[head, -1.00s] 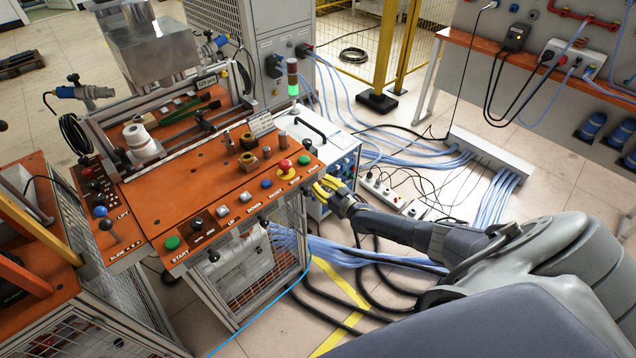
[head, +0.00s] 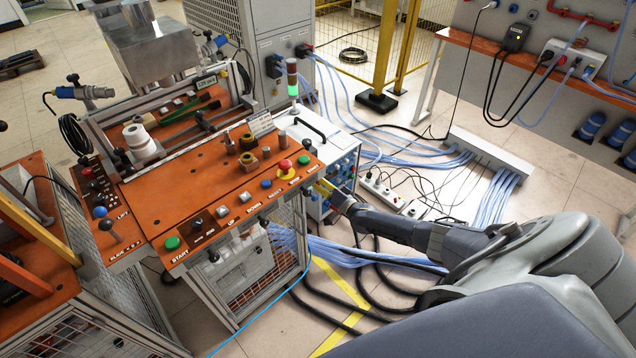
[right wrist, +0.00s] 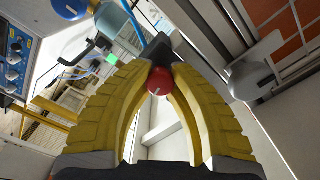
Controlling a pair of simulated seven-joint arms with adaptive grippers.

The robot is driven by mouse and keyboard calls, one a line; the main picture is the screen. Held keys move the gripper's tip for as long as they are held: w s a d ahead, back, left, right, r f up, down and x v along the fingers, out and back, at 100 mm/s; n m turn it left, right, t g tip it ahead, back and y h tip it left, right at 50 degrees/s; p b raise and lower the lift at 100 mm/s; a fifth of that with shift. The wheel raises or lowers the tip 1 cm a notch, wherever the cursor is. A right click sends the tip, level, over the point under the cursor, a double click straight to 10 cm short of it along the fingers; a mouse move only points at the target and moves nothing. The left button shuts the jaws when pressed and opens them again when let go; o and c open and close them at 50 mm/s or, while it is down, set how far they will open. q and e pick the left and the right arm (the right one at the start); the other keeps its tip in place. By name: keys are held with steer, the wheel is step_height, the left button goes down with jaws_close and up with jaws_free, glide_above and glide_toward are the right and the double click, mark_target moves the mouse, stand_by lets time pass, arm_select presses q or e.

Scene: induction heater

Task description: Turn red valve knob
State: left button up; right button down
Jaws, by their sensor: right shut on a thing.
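The red valve knob (right wrist: 160,82) is round with a small white mark and shows in the right wrist view. The yellow fingers of my right gripper (right wrist: 158,65) close around it near their tips, one on each side. In the head view my right gripper (head: 324,187) is at the right front side of the orange-topped machine (head: 205,192), just below its panel edge. The red knob is hidden there. My left gripper is not in view.
A red mushroom button on a yellow base (head: 286,166) sits on the panel above my right gripper. A blue knob (right wrist: 70,8) is near the fingers. Cables (head: 335,252) and a power strip (head: 383,190) lie on the floor.

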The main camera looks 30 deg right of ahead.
steer(key=shift+d+r+m, duration=0.1)
steer(key=shift+d+m, duration=0.1)
steer(key=shift+m, duration=1.3)
steer(key=shift+d, duration=0.1)
steer(key=c, duration=1.5)
jaws_free()
steer(key=o, duration=0.4)
